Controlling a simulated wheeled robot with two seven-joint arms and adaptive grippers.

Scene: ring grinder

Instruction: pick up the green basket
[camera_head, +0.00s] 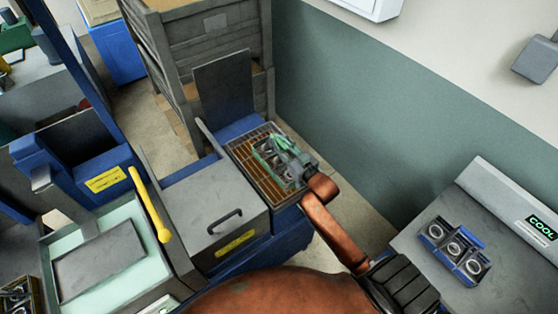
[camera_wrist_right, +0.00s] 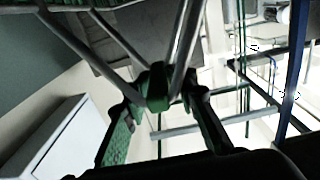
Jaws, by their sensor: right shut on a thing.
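The green basket (camera_head: 263,158) sits on or just over the brown slatted grate near the middle of the head view, with grey ring-like parts inside. I cannot tell whether it touches the slats. My right gripper (camera_head: 298,165) reaches it from the lower right and is shut on its right side, hiding part of it. In the right wrist view the gripper (camera_wrist_right: 165,92) shows dark and close up, with green and grey bars by its fingertips; details are hard to make out. My left gripper is not in view.
The slatted grate (camera_head: 252,180) lies beside a grey lidded box (camera_head: 205,215) with a black handle. A grey slatted crate (camera_head: 215,45) stands behind. A blue basket (camera_head: 436,231) with ring parts rests on a grey bench (camera_head: 420,275) at right, by a "COOL" display (camera_head: 540,228).

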